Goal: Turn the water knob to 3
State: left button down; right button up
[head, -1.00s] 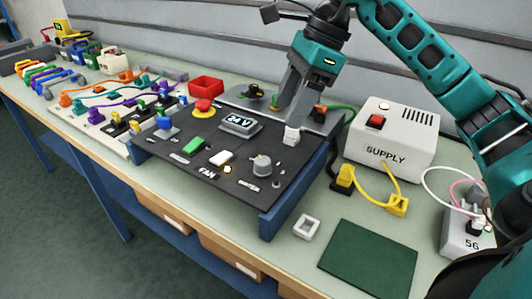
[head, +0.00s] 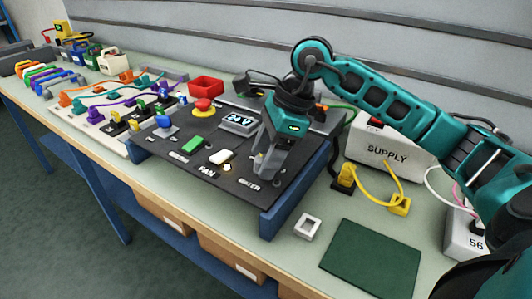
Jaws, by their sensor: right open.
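The dark control panel (head: 170,151) stands tilted on the bench with a WATER label (head: 249,183) near its lower right corner. The grey water knob is behind that label and is mostly hidden by my right gripper (head: 264,167). The right gripper points down over the knob, with its open fingers around or just above it; I cannot tell whether they touch it. The knob's pointer and scale numbers cannot be read. My left gripper is not in view.
A white FAN switch (head: 221,157), green switch (head: 192,144), red button (head: 204,105) and 24 V display (head: 238,121) sit close by on the panel. The SUPPLY box (head: 388,150) and yellow cable (head: 372,187) are at right. A white square ring (head: 307,227) and green mat (head: 371,257) lie in front.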

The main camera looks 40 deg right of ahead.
jog(key=c, duration=1)
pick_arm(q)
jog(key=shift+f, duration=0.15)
